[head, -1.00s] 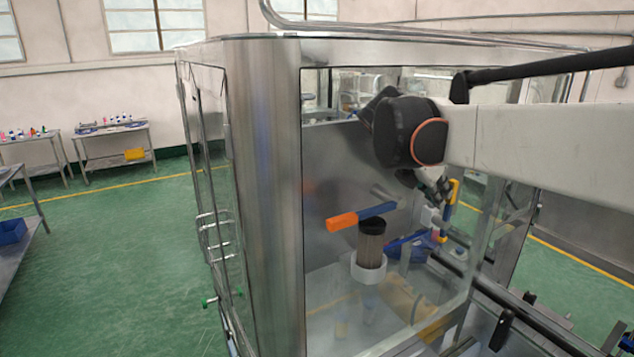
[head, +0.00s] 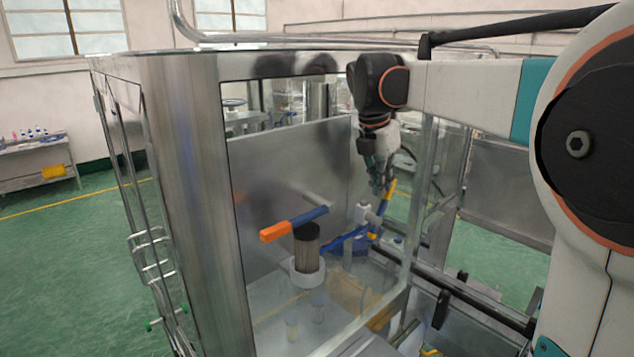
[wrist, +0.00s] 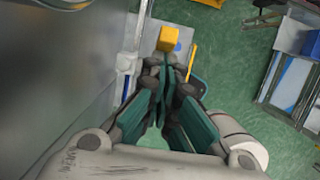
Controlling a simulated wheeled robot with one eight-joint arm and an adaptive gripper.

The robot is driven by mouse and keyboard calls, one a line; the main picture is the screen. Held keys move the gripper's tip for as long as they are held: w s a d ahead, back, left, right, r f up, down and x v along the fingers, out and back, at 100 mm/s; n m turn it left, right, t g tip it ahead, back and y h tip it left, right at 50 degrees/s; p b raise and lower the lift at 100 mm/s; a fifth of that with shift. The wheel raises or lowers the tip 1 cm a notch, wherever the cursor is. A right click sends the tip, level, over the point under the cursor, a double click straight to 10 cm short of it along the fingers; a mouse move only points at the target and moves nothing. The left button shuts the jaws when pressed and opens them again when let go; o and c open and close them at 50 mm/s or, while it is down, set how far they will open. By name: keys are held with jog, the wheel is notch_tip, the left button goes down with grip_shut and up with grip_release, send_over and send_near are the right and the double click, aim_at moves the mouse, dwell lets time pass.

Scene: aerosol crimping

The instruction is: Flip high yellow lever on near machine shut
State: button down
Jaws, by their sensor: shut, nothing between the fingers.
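The near machine (head: 175,190) is a steel cabinet with clear panels. In the head view, a lever with a yellow handle (head: 389,194) on a blue arm stands steeply upright near its right clear panel. A yellow block (wrist: 168,38), likely the handle's end, shows in the wrist view just beyond my fingertips. My gripper (head: 377,188) points down, shut and empty, close to the left of the yellow handle in the head view. In the wrist view my gripper (wrist: 165,72) has its fingers together. I cannot tell whether they touch the lever.
Another lever with an orange handle (head: 275,232) and blue arm points left above a dark cylinder (head: 307,248) in a white ring. A dark rail (head: 460,295) runs along the machine's right side. Green floor (head: 505,230) is open beyond it.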

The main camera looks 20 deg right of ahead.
aim_at(394, 181)
jog(key=d+y, duration=0.1)
jog(key=d+g+y, duration=0.1)
jog(key=w+d+y, duration=0.1)
jog(key=shift+d+f+y, duration=0.2)
jog(key=shift+f+y, duration=0.1)
jog(key=shift+w+d+f, duration=0.35)
jog(key=shift+d+f, duration=0.1)
jog(key=shift+d, duration=0.3)
jog(key=shift+w+d+f+b, duration=0.2)
jog(key=shift+d+f+b, duration=0.3)
jog(key=shift+d+f, duration=0.2)
jog(key=shift+w+d+f+b, duration=0.25)
jog(key=shift+d+f+b, duration=0.3)
jog(key=shift+f, duration=0.2)
jog(key=shift+w+d+f+b, duration=0.2)
jog(key=shift+d+f+b, duration=0.25)
jog(key=shift+d+f, duration=0.25)
jog(key=shift+f, duration=0.1)
jog(key=shift+a, duration=0.1)
